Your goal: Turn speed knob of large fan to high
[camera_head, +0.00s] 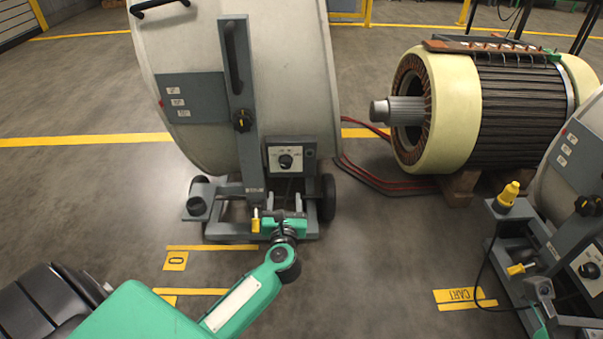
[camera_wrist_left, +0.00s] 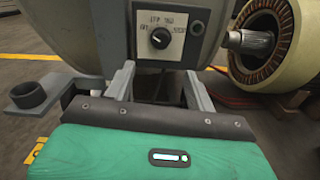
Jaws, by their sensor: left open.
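The large fan (camera_head: 240,85), a big pale drum on a grey wheeled stand, fills the upper left of the head view. Its speed knob (camera_head: 286,162) is a black dial on a light panel at the lower front. The knob also shows at the top centre of the left wrist view (camera_wrist_left: 160,38), with printed settings around it too small to read surely. My left gripper (camera_head: 287,217) is below the knob, close to the stand. In the left wrist view its two fingers (camera_wrist_left: 158,80) are spread, with nothing between them, below the knob panel and apart from it.
Another black knob (camera_head: 242,120) sits higher on the stand's upright. A second fan stand (camera_head: 565,250) with a yellow-topped bottle (camera_head: 508,194) is at the right. A large motor rotor assembly (camera_head: 480,110) rests on blocks behind, with red cables nearby.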

